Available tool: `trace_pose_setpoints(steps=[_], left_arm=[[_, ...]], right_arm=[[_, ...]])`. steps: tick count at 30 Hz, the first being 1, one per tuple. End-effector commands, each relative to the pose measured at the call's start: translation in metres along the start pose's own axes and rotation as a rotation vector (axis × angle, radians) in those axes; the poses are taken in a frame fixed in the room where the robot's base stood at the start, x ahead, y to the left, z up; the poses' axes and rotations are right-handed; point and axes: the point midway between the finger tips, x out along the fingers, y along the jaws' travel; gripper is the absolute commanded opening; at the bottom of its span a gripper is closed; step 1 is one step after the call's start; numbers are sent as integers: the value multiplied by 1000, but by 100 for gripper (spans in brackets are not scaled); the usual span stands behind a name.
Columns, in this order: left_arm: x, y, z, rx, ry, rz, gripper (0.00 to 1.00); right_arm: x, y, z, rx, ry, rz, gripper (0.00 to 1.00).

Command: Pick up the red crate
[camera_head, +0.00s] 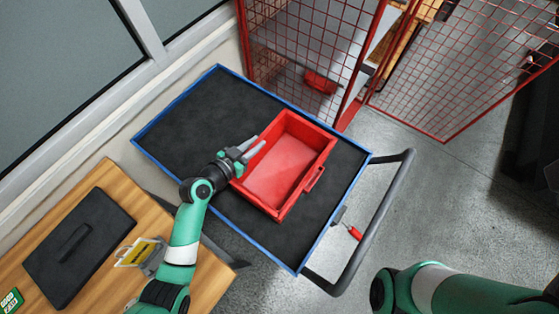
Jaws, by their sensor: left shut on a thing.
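The red crate (283,178) is an open, empty box on the black top of a blue-edged cart (185,118). Its long sides run at a slant, and a handle shows on its right side. My left gripper (246,149) is at the crate's left wall and is shut on it. The part of the wall between the fingers is partly hidden by the gripper. Whether the crate touches the cart top all round cannot be told. My right arm shows at the lower right, but its gripper is outside the picture.
A wooden table (104,185) at the left holds a black case (78,247) and a small yellow-framed item (138,252). A grey push handle (371,232) rises at the cart's right. A red mesh cage (300,45) stands behind. Bare cart top surrounds the crate.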

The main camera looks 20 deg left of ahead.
Motion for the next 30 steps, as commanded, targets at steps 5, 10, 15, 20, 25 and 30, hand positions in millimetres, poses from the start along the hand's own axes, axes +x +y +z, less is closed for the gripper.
trace_pose_setpoints(steps=[5, 10, 15, 20, 25, 30], left_arm=[[-1, 0, -4, 0, 4, 0, 0], [-7, 0, -18, 1, 5, 0, 0], [-11, 9, -50, 4, 6, 4, 0], [-4, 33, -97, 5, 9, 5, 0], [17, 66, -128, 2, 6, 6, 0], [34, 89, -150, 1, 7, 3, 0]], right_arm=[[1, 0, -1, 0, 0, 0, 50], [6, 0, -6, 0, 0, 0, 50], [16, 0, -15, 0, 0, 0, 50], [26, 0, -24, 0, 0, 0, 50], [28, 0, -26, 0, 0, 0, 50], [28, 0, -26, 0, 0, 0, 50]])
